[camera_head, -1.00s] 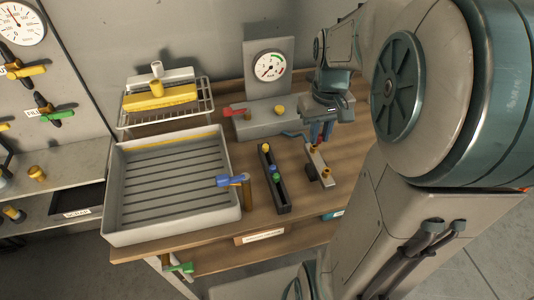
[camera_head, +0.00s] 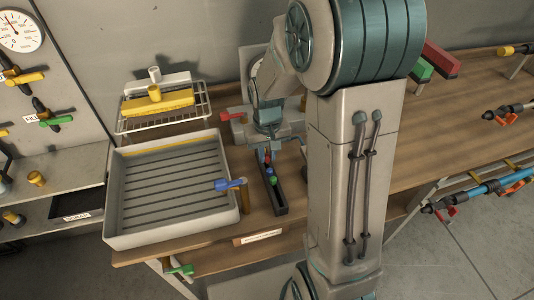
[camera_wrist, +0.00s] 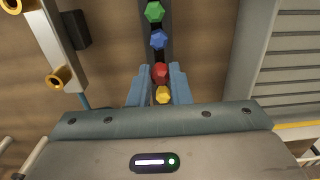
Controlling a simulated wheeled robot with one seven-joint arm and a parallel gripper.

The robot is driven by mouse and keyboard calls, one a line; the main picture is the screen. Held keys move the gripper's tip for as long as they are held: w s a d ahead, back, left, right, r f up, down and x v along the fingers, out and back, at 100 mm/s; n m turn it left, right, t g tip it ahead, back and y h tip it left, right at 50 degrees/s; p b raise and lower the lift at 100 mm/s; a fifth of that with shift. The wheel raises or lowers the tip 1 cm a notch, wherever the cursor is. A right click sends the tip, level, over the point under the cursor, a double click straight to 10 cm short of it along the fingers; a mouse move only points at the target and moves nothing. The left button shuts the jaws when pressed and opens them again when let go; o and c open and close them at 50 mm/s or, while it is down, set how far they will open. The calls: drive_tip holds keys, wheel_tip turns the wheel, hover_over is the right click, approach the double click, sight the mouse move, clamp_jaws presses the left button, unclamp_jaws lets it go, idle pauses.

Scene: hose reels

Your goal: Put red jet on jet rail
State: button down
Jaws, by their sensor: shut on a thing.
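The dark jet rail (camera_head: 279,200) lies lengthwise on the bench, right of the grey tray. In the wrist view, a green jet (camera_wrist: 154,12), a blue jet (camera_wrist: 158,40), the red jet (camera_wrist: 160,72) and a yellow jet (camera_wrist: 163,95) line up along it. My gripper (camera_wrist: 159,70) is shut on the red jet, with a blue finger on each side, between the blue and yellow jets. In the head view, the red jet (camera_head: 267,156) shows at the rail's far part, below my gripper (camera_head: 265,150). I cannot tell whether it is seated in the rail.
A grey bar with brass fittings (camera_wrist: 58,40) stands left of the rail in the wrist view. The grey ribbed tray (camera_head: 113,205) has a blue-handled valve (camera_head: 230,185) at its right edge. A wire rack (camera_head: 204,104) with a yellow block stands behind. My arm hides the bench's middle.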

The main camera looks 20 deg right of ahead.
drive_tip(key=shift+f, duration=0.5)
drive_tip(key=shift+f, duration=0.1)
drive_tip(key=shift+f+b, duration=0.55)
drive_tip(key=shift+b, duration=0.05)
drive_tip(key=c, duration=1.3)
unclamp_jaws()
drive_tip(key=shift+c, duration=0.2)
drive_tip(key=shift+r, duration=0.1)
